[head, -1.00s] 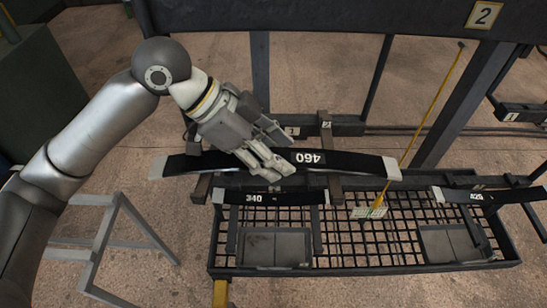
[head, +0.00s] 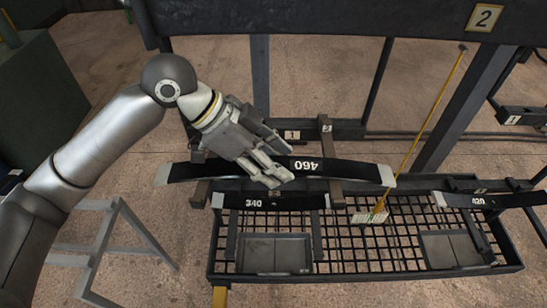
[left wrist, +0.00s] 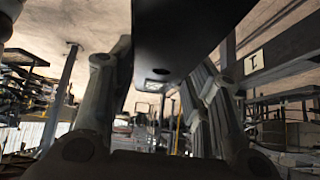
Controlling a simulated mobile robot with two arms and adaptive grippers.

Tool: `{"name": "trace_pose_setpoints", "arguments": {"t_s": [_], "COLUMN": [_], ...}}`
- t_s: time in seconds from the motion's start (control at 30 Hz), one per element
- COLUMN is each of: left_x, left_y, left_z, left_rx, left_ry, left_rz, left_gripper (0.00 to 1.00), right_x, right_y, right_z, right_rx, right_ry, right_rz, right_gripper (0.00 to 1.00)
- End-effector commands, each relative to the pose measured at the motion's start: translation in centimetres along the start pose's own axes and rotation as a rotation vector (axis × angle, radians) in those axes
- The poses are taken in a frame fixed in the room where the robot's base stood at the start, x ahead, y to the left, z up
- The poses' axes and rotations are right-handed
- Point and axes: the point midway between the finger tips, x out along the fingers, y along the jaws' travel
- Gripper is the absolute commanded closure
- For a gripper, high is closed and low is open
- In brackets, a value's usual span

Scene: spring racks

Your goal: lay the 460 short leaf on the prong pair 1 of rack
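The 460 short leaf (head: 340,171) is a dark curved strip with pale ends. In the head view its white 460 reads upside down. My left gripper (head: 277,178) is shut on it, left of the number. In the left wrist view the dark leaf (left wrist: 190,35) lies between the fingers (left wrist: 160,110). The leaf spans across the rack's two prongs, left (head: 201,193) and right (head: 335,194); whether it touches them I cannot tell. A plate marked 1 (head: 292,135) shows on the rack behind it. My right gripper is not in view.
Below is a mesh shelf (head: 365,262) with two grey trays (head: 275,236). The 340 leaf (head: 285,202) lies in front of the held leaf, and a 420 leaf (head: 490,200) at right. A grey stand (head: 115,235) is at left.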

Motion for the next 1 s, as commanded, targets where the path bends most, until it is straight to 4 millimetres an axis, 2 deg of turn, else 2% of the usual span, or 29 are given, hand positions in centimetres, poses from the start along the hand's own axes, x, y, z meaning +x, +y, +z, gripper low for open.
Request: {"name": "trace_pose_setpoints", "arguments": {"t_s": [0.03,0.2,0.57,0.73,1.0], "left_x": [-0.2,-0.1,-0.2,-2.7,-8.5], "left_y": [-0.1,0.0,0.0,0.0,-0.1], "left_z": [-0.2,-0.1,0.2,0.1,0.0], "left_rx": [0.003,0.001,-0.003,0.000,0.000], "left_ry": [0.006,0.003,-0.004,-0.002,0.000], "left_rz": [-0.003,-0.002,0.001,-0.002,-0.005], "left_gripper": [0.49,0.31,0.31,0.31,0.31], "right_x": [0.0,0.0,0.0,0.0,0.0], "right_y": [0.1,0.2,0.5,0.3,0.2], "right_z": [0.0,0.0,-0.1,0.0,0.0], "right_rx": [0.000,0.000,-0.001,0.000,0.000], "right_ry": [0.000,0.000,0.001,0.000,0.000], "right_rz": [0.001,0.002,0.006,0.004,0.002], "right_gripper": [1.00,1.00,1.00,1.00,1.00]}}
